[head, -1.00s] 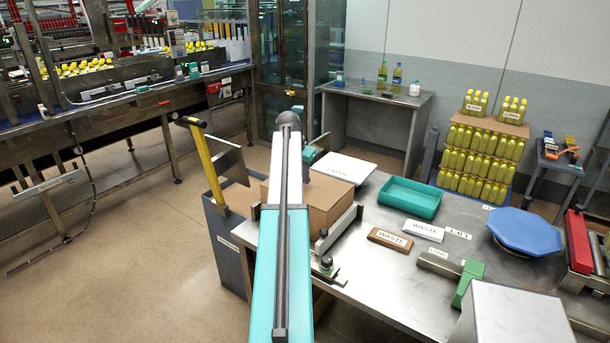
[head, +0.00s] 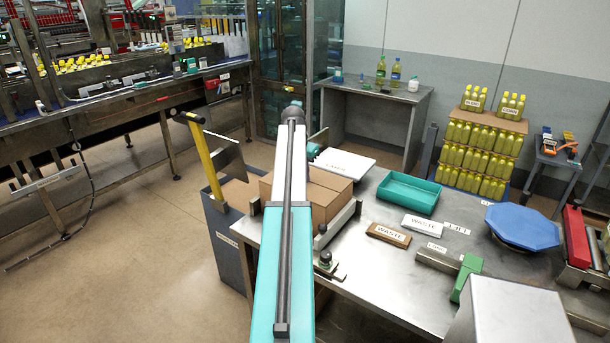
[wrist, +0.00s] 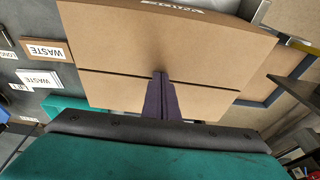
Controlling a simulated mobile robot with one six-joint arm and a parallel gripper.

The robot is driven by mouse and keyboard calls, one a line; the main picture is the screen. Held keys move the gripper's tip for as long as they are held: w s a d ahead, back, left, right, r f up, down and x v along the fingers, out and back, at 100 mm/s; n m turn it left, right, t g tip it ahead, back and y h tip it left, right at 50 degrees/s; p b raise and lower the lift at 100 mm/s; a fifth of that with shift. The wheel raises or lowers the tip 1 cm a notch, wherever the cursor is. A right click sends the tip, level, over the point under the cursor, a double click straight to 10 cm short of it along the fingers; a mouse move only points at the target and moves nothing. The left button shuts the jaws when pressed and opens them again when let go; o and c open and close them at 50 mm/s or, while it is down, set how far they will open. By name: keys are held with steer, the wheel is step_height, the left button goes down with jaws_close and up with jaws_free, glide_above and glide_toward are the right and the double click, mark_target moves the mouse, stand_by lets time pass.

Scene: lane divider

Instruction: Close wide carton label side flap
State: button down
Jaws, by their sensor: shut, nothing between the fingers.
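The wide brown carton (head: 330,192) stands on the steel table's near left end, partly hidden behind my arm. In the wrist view its top panels (wrist: 170,45) fill the upper middle, with a dark seam between a larger far panel and a narrower near one. Both panels look flat or nearly so; I cannot tell whether the far one is fully down. Part of a label (wrist: 172,6) shows at the top edge. My gripper (wrist: 161,78) is shut and empty, its dark fingers over the near panel with tips by the seam. Contact is unclear. In the head view my arm hides the fingers.
A metal guide rail (head: 337,228) and a dark-knobbed clamp (head: 325,262) stand beside the carton. A teal tray (head: 408,192), waste signs (head: 388,235) and a blue octagonal plate (head: 522,226) lie to the right. A grey bin (head: 228,240) with a yellow-handled post (head: 200,155) stands left.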

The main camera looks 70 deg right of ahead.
steer(key=shift+r, duration=0.15)
steer(key=shift+r+p, duration=0.45)
steer(key=shift+r, duration=0.15)
steer(key=shift+r, duration=0.2)
steer(key=shift+r+p, duration=1)
steer(key=shift+r, duration=1.05)
steer(key=b+v, duration=0.3)
steer(key=v, duration=0.6)
steer(key=shift+d+r, duration=0.25)
steer(key=shift+r, duration=0.1)
steer(key=shift+s, duration=0.1)
